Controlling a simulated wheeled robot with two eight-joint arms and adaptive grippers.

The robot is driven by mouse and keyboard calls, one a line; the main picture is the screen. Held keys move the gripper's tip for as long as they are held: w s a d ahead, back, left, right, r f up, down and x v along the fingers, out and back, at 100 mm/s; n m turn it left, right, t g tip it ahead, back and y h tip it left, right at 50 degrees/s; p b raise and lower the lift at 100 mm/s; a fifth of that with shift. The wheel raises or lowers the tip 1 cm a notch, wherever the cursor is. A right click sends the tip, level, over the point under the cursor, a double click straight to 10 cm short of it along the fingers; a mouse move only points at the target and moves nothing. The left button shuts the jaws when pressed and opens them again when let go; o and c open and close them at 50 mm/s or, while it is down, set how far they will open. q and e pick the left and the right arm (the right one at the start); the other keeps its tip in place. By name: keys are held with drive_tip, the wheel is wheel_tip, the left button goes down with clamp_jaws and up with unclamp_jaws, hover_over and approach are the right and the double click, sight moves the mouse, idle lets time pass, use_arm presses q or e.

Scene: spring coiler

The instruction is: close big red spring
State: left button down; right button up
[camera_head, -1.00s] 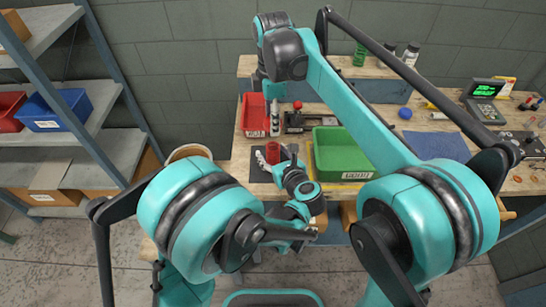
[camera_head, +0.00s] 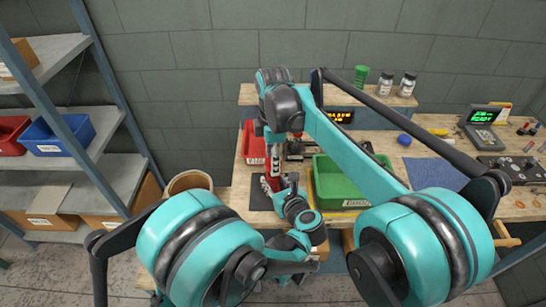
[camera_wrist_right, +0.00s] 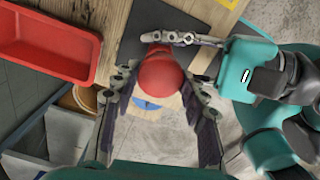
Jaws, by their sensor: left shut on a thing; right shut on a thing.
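A red rounded piece, likely the top of the big red spring (camera_wrist_right: 158,75), fills the space between the fingers of my right gripper (camera_wrist_right: 160,84) in the right wrist view. My right gripper is shut on it from above. My left gripper (camera_wrist_right: 172,39) comes in from the right there and is shut on the red thing beside its edge. In the head view the red spring (camera_head: 274,163) stands over a dark mat (camera_head: 258,199), with my left gripper (camera_head: 272,184) low at it. My right gripper hides part of it; no coils can be made out.
A red bin (camera_head: 253,150) stands left of the grippers and a green bin (camera_head: 335,188) stands close on their right. A blue mat (camera_head: 433,174) and a small screen device (camera_head: 482,121) lie further right. Jars (camera_head: 385,83) stand on the back shelf.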

sight(273, 181)
idle(0.4)
drive_tip(key=shift+f, duration=0.85)
drive_tip(key=shift+f, duration=0.6)
